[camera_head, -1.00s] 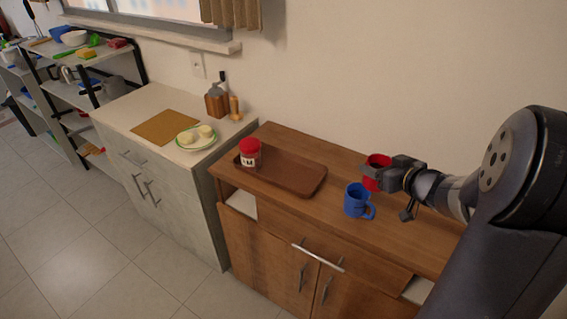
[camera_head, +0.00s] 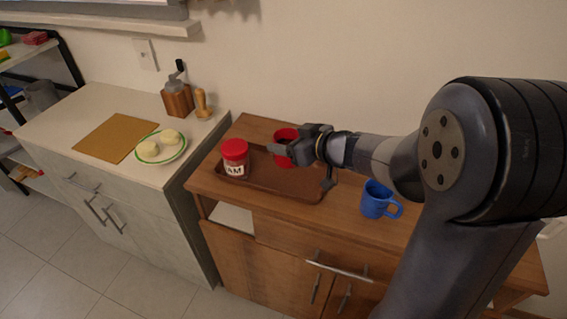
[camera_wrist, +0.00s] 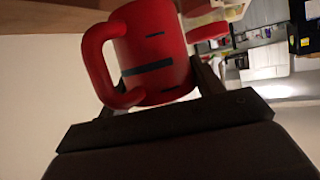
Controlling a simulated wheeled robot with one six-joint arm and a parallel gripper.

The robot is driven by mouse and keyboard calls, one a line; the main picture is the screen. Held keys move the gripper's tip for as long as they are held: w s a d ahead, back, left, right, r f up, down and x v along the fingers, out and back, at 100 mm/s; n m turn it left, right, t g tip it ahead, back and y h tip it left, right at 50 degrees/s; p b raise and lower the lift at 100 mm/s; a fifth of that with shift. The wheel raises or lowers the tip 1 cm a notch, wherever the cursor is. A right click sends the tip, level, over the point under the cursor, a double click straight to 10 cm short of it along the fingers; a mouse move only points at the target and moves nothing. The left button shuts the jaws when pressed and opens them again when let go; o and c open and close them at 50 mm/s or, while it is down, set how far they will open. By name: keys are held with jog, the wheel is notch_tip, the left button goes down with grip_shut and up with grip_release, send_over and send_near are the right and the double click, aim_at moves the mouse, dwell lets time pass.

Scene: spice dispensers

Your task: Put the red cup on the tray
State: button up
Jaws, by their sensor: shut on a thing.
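The red cup (camera_head: 284,136) is in my gripper (camera_head: 290,150), over the right part of the brown tray (camera_head: 285,188) in the head view. My gripper is shut on the cup, and its fingers and wrist hide part of it. In the wrist view the red cup (camera_wrist: 155,50) fills the upper middle, with its handle to the left and the fingers at its sides. I cannot tell whether the cup's base touches the tray. A jar with a red lid (camera_head: 235,158) stands on the tray's left part.
A blue mug (camera_head: 377,200) stands on the wooden cabinet (camera_head: 345,215), right of the tray. The wall is close behind.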

jog(key=shift+f+b, duration=0.9)
jog(key=shift+f, duration=1.9)
jog(key=shift+f, duration=0.1)
jog(key=shift+f, duration=0.1)
jog(key=o, duration=1.2)
jog(key=shift+r, duration=0.25)
jog(key=p+v, duration=0.2)
jog(key=v, duration=1)
jog(key=shift+f, duration=0.1)
